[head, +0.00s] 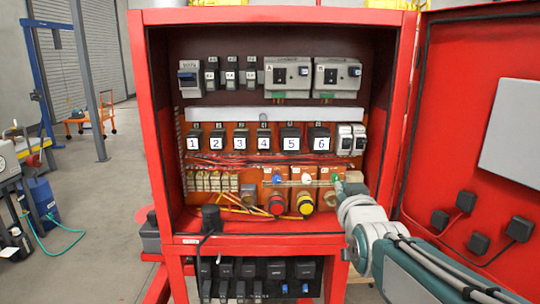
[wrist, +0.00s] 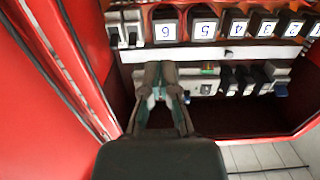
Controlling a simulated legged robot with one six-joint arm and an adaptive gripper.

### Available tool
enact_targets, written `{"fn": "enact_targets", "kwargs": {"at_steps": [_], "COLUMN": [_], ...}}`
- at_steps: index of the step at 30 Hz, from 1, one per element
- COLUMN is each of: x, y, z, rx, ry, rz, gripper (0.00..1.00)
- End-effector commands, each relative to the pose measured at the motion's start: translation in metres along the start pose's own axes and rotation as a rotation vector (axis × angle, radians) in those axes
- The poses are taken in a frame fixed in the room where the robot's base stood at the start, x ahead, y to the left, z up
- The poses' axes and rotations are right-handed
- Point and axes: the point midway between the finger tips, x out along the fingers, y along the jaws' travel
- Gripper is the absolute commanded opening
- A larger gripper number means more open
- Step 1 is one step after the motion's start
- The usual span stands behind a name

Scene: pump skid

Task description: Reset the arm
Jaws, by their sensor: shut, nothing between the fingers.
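My arm reaches in from the lower right of the head view, and my gripper (head: 342,186) is at the lower right inside the open red cabinet (head: 152,130). In the wrist view my gripper (wrist: 160,76) has its fingertips together, with nothing held. That view looks upside down into the cabinet, and the fingers hide part of the white strip and the modules behind. In the head view I cannot tell whether the tips touch the panel.
Numbered black switches (head: 264,139) run across the cabinet. Below are a blue button (head: 277,179), a red knob (head: 277,204) and a yellow knob (head: 305,204). The open red door (head: 470,100) stands right of my arm. A black plug (head: 211,218) sits on the cabinet's lower edge.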

Motion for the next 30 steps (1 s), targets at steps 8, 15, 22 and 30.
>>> {"fn": "enact_targets", "kwargs": {"at_steps": [8,15,22,30], "x": [-0.086,-0.18,-0.239,-0.244], "y": [0.0,0.001,0.001,0.001], "z": [0.078,0.145,0.18,0.184], "rx": [0.001,0.002,0.002,0.002], "ry": [-0.429,-0.8,-1.014,-1.037], "rz": [0.0,0.001,0.002,0.002], "gripper": [0.0,0.0,0.0,0.0]}}
